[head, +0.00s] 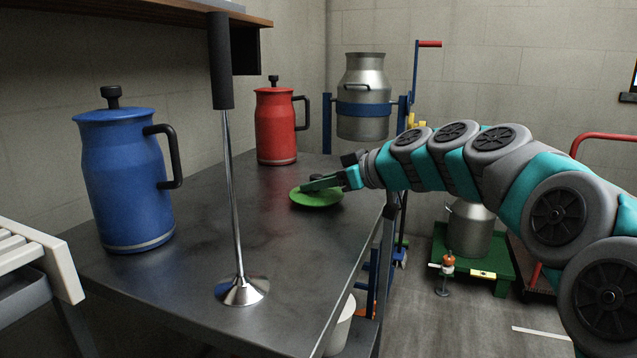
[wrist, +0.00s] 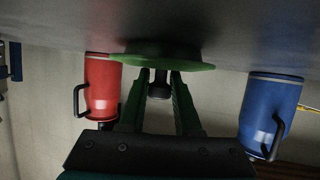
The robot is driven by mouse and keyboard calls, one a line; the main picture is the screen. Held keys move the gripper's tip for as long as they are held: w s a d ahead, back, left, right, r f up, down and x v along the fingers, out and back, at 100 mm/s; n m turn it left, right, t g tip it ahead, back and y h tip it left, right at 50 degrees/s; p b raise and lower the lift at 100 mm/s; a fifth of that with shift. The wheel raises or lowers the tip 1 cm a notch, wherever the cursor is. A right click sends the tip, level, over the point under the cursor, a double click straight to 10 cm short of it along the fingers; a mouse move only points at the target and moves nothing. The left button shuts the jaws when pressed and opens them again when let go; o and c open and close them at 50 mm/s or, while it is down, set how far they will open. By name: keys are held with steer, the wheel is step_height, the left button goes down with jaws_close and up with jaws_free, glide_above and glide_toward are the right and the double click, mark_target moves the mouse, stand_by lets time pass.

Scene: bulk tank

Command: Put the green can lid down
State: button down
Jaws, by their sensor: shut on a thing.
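The green can lid (head: 318,198) is a flat round disc at the right part of the dark metal table, close to its right edge. In the wrist view the green lid (wrist: 165,61) lies along the grey table surface, with a dark knob between my fingers. My gripper (head: 312,184) reaches in from the right, just over the lid. In the wrist view my gripper (wrist: 160,88) is shut on the lid's knob. The lid looks level and at or very near the table top; I cannot tell whether it touches.
The metal table (head: 290,255) has free room in its middle. A blue can (head: 125,178) and a red can (head: 275,128), both lidded, stand on it. A plunger-like tool (head: 243,288) stands near the front. A steel can (head: 363,95) hangs in a blue frame behind.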

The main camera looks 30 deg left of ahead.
steer(key=shift+f+b, duration=0.15)
steer(key=shift+b, duration=0.15)
steer(key=c, duration=0.6)
jaws_free()
steer(key=shift+r, duration=0.2)
steer(key=shift+d+r+p, duration=0.1)
steer(key=shift+r+p, duration=0.05)
steer(key=shift+p, duration=0.25)
steer(key=b+v, duration=0.1)
steer(key=v, duration=1)
steer(key=shift+s+d, duration=0.15)
steer(key=shift+d, duration=0.25)
